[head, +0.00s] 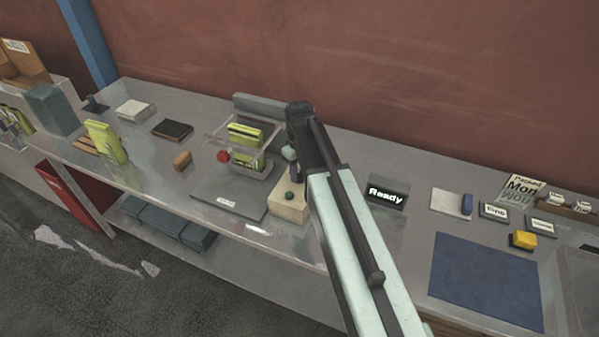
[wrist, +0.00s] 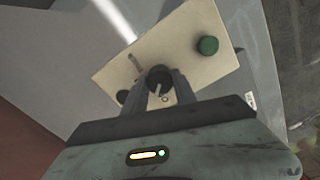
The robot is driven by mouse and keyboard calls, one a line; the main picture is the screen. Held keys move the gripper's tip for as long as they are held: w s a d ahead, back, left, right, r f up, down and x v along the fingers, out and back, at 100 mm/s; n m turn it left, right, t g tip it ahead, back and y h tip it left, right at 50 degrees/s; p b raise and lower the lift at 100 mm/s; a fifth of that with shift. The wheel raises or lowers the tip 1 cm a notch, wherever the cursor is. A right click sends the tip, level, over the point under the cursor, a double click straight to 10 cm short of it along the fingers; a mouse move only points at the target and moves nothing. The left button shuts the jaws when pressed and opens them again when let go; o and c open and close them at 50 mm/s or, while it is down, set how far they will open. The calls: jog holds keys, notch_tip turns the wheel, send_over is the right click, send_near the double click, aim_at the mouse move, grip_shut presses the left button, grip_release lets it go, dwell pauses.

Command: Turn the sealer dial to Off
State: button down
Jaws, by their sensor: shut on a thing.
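The sealer is a cream box (head: 285,206) on the bench, and its panel (wrist: 115,70) fills the middle of the wrist view. The dial is a dark round knob (wrist: 158,75) with a pale pointer line, which points down in the wrist view towards a small ring mark (wrist: 165,99). A grey bar-like mark (wrist: 135,62) lies on the knob's upper left. My gripper (wrist: 160,85) is shut on the dial, one finger on each side. In the head view my arm hides the dial and much of the box's right side.
A round green button (wrist: 207,45) sits on the same panel, and a small dark knob (wrist: 122,97) is near its edge. A clear-sided stand with yellow-green packs (head: 246,133) is behind left. A "Ready" display (head: 386,195) stands to the right of my arm.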

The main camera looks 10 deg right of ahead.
aim_at(299, 173)
jog(key=shift+n, duration=2.2)
jog(key=c, duration=1)
grip_release()
notch_tip(299, 173, up, 8)
jog(key=p, duration=0.8)
jog(key=shift+f, duration=0.1)
